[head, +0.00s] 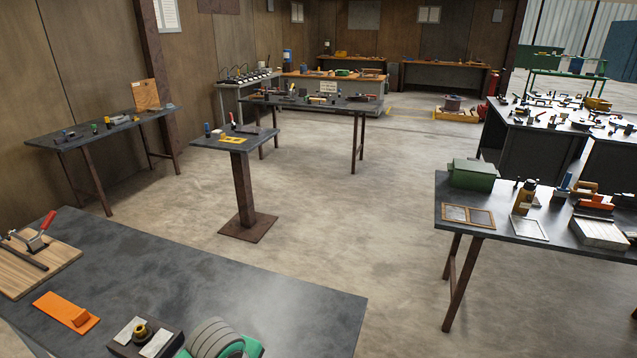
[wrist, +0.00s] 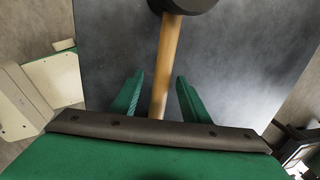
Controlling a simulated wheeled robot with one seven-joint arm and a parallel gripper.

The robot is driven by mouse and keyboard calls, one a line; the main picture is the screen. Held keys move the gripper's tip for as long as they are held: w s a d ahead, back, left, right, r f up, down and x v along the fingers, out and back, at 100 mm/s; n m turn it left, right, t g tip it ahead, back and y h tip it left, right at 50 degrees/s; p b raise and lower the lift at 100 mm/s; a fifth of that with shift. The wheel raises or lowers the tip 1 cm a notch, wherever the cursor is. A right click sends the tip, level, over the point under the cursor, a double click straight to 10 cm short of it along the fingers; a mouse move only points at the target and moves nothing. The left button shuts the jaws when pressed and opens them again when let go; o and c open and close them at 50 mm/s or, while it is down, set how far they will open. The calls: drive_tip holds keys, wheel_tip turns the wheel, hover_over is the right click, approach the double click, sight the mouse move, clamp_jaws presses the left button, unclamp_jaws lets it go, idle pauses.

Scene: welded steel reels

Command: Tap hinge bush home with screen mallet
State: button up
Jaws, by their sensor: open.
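The screen mallet's wooden handle (wrist: 166,65) runs up the middle of the wrist view to a dark, round head (wrist: 183,5), cut off by the top edge. My gripper (wrist: 159,85) is open, its two green fingers standing on either side of the handle with a gap at each side. The lower end of the handle is hidden behind the gripper's dark bar. A brass-coloured round bush (head: 142,330), seemingly the hinge bush, sits upright on a dark block with pale plates (head: 155,345) on the near bench. I cannot see the mallet or gripper in the head view.
The near bench (head: 240,292) also carries an orange tool (head: 67,312), a wooden board with a red-handled clamp (head: 38,262), and a ribbed grey and green object (head: 212,338). A crowded bench (head: 470,222) stands right. Open floor (head: 330,215) lies between.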

drive_tip(key=shift+c, duration=0.7)
clamp_jaws()
drive_tip(key=shift+r, duration=3.55)
wheel_tip(320, 180, up, 12)
drive_tip(key=shift+a, duration=0.1)
